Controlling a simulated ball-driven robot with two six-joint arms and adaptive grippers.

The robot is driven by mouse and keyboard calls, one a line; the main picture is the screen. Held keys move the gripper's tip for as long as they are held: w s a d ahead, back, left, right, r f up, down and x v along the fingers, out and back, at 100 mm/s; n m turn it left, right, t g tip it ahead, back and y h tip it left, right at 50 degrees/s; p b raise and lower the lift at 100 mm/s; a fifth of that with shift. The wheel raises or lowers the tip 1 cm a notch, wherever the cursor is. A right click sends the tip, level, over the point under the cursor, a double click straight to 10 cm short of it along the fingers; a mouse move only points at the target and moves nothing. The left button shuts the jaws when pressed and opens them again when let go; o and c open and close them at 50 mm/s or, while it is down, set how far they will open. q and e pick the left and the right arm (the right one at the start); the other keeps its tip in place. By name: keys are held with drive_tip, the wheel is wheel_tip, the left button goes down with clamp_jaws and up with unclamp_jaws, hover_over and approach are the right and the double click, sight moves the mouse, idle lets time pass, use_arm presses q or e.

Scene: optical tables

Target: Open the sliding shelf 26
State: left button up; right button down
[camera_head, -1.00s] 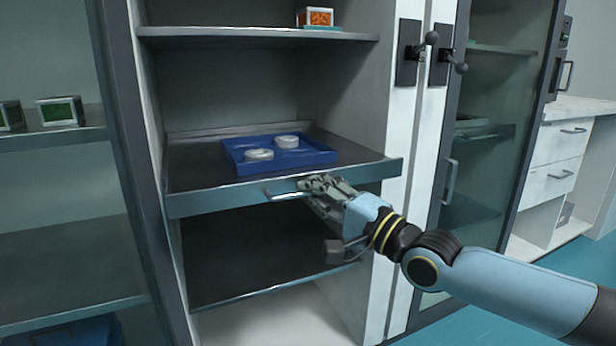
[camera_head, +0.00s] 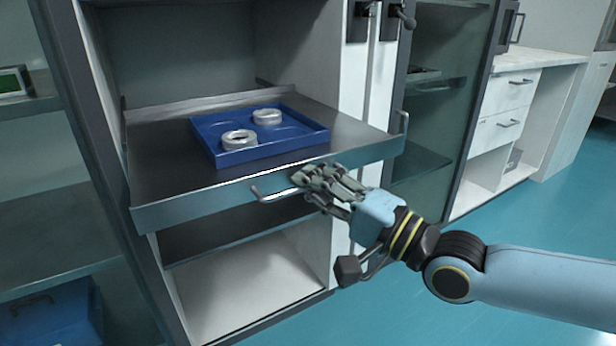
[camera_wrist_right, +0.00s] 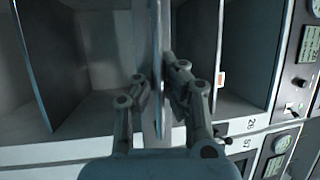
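The sliding shelf (camera_head: 180,208) is a grey metal tray standing well out from the tall cabinet, with a bar handle (camera_head: 262,195) on its front. My right gripper (camera_head: 308,178) is at the right part of this handle. Its fingers hide that part. In the right wrist view my gripper's fingers (camera_wrist_right: 158,75) close in from both sides on a thin upright strip, which looks like the shelf front and handle edge-on. My left gripper is not in view.
A blue tray (camera_head: 312,140) with two white rings, one (camera_head: 239,139) nearer and one (camera_head: 267,116) farther, sits on the shelf. A glass-door cabinet (camera_head: 440,100) stands to the right. The teal floor (camera_head: 520,225) at the right is clear.

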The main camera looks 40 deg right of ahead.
drive_tip(key=c, duration=2)
unclamp_jaws()
drive_tip(key=shift+f, duration=0.25)
drive_tip(key=o, duration=0.3)
drive_tip(key=shift+r, duration=0.1)
drive_tip(key=shift+s, duration=0.1)
drive_tip(key=v, duration=1.2)
